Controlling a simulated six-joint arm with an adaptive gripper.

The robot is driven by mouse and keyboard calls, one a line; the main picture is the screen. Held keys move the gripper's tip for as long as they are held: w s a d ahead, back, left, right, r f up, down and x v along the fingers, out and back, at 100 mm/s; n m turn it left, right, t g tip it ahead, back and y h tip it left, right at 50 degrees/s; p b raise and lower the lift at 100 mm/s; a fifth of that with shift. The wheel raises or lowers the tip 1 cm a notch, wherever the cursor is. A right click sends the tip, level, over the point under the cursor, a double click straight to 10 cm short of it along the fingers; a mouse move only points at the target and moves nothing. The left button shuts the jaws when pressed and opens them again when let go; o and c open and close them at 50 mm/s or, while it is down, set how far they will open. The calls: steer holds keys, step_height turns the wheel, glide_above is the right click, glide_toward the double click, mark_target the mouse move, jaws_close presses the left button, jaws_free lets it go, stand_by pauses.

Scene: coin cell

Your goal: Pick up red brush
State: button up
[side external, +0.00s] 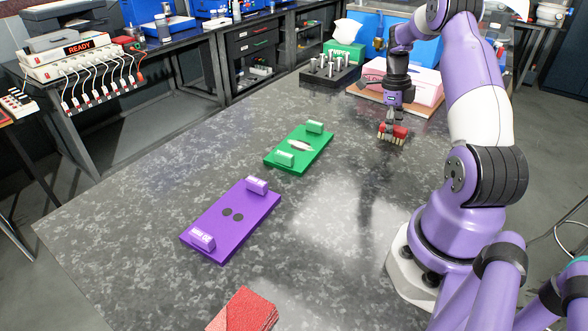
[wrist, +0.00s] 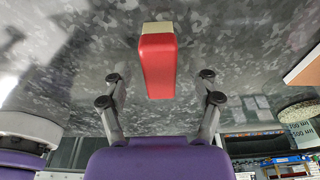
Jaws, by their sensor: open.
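The red brush (side external: 400,132) has a red back and pale bristles, and sits on the speckled dark table near the pink box. My gripper (side external: 394,120) points down at it, with its fingertips close to the brush's top. In the wrist view the brush (wrist: 157,66) shows as a red block with a beige part at its far end. It lies between the two sides of my gripper (wrist: 161,88), whose fingers are spread wide with a clear gap on each side. The fingers hold nothing. The exact height of the fingertips against the brush is hard to tell.
A pink box (side external: 425,87) on a wooden board and a black rack of metal pieces (side external: 330,70) stand behind the brush. A green plate (side external: 315,149), a purple plate (side external: 246,214) and a red cloth (side external: 245,311) lie leftward and nearer. Table around the brush is clear.

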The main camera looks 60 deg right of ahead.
mark_target(396, 127)
steer(key=shift+s+f, duration=0.1)
steer(key=shift+f, duration=0.3)
jaws_close()
step_height(396, 127, up, 4)
steer(key=shift+r, duration=0.1)
steer(key=w+a+r, duration=0.6)
steer(key=a+r, duration=0.1)
steer(key=a, duration=0.3)
steer(key=shift+s+f, duration=0.1)
